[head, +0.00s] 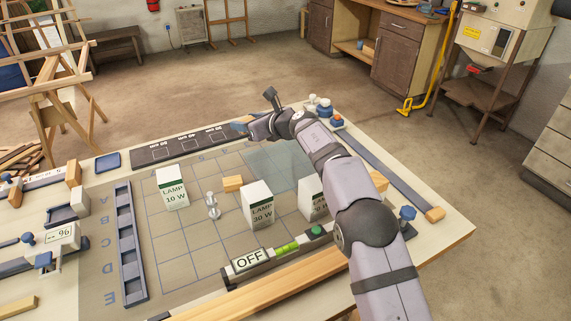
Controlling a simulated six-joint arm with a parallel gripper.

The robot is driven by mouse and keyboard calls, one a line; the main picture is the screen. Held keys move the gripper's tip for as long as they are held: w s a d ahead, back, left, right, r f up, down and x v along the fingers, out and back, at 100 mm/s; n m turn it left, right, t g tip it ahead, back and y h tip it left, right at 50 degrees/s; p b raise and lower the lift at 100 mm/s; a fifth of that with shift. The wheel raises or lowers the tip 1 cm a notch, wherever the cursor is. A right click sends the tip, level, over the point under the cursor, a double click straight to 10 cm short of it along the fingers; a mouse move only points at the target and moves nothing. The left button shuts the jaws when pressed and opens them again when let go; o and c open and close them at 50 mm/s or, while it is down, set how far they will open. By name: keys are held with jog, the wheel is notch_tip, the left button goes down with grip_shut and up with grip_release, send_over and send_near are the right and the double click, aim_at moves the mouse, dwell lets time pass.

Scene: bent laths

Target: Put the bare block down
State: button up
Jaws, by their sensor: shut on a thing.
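My gripper (249,128) is above the far edge of the gridded board (180,240), near the dark strip, with its jaws shut. The thing between the jaws is almost wholly hidden by the gripper and too small to make out. A small plain wooden block (233,183) lies on the grid, below and apart from my gripper. White blocks marked LAMP 10 W (172,188) and LAMP 30 W (258,206) stand upright on the grid. A third lamp block (313,198) is partly hidden by my arm.
A metal peg-like piece (213,207) stands between the lamp blocks. A bluish see-through patch (276,163) covers the far right squares. An OFF panel (249,260) with green pieces lies at the front edge. Several squares are free.

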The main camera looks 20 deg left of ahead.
jog(key=n+g, duration=0.1)
send_over(271, 159)
jog(key=a, duration=0.1)
jog(key=d+f+y, duration=0.1)
jog(key=shift+n+g, duration=0.3)
jog(key=shift+s+f+p, duration=0.1)
jog(key=shift+f+p, duration=0.35)
jog(key=shift+f, duration=4.7)
jog(key=shift+f, duration=0.15)
jog(key=o, duration=1)
